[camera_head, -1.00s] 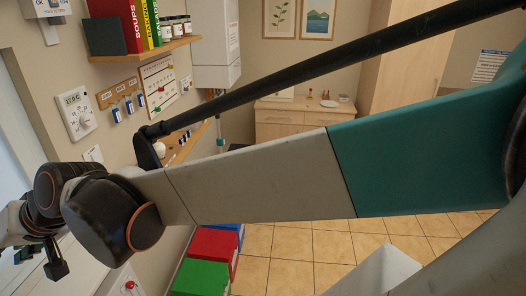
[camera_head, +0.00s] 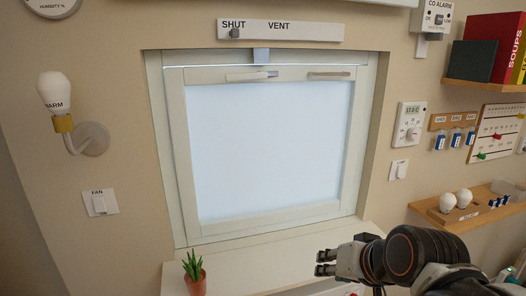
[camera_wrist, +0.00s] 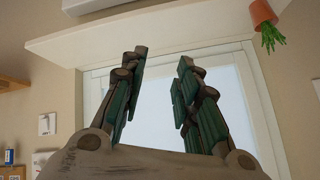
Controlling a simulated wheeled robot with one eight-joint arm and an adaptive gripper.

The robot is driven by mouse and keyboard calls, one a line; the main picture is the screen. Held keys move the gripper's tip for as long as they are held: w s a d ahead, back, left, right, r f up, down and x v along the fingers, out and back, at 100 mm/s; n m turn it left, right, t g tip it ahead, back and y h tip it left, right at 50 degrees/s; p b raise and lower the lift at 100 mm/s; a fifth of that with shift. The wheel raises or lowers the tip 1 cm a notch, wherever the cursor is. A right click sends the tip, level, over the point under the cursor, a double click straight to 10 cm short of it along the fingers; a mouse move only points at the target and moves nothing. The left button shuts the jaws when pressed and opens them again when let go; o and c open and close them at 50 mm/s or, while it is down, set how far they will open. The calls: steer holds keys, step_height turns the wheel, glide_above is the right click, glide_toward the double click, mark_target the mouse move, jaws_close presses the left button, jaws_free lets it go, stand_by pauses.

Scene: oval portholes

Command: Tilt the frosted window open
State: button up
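The frosted window (camera_head: 265,150) is a pale pane in a cream sash, set in the wall at the centre of the head view. Its sash sits in the outer frame, and I see no clear gap. A pale horizontal lever (camera_head: 250,77) and a greyer bar (camera_head: 331,74) are on its top rail.
A potted plant (camera_head: 195,272) stands on the sill (camera_head: 260,262) at left. A lamp (camera_head: 60,105) and a FAN switch (camera_head: 99,203) are on the left wall. A thermostat (camera_head: 408,125) and a shelf with bulbs (camera_head: 470,208) are to the right. The space before the pane is clear.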

steer(key=s+d+f+n+g+h+b, duration=0.1)
steer(key=s+d+f+n+h+b, duration=0.15)
steer(key=s+f+b, duration=0.65)
steer(key=w+a+r+m+t+y+p, duration=0.1)
steer(key=w+a+r+m+y+p, duration=0.2)
steer(key=w+r+p, duration=1.3)
steer(key=m+t+y+p, duration=0.2)
steer(key=m+t+p, duration=0.2)
steer(key=m+p, duration=0.65)
glide_toward(335, 74)
steer(key=s+a+f+n+p, duration=0.2)
steer(key=s+a+f+p, duration=0.1)
steer(key=s+a+f, duration=0.45)
steer(key=w+d+r+m+t+p, duration=0.3)
steer(key=w+d+r+m, duration=0.1)
steer(key=d+r, duration=0.25)
steer(key=shift+h, duration=0.45)
steer(key=x, duration=0.4)
steer(key=p+x, duration=0.1)
steer(key=x, duration=0.4)
steer(key=p+x, duration=0.1)
steer(key=x, duration=0.3)
steer(key=shift+w+d+f, duration=0.2)
steer(key=shift+d+f, duration=0.1)
steer(key=shift+f, duration=0.1)
jaws_close()
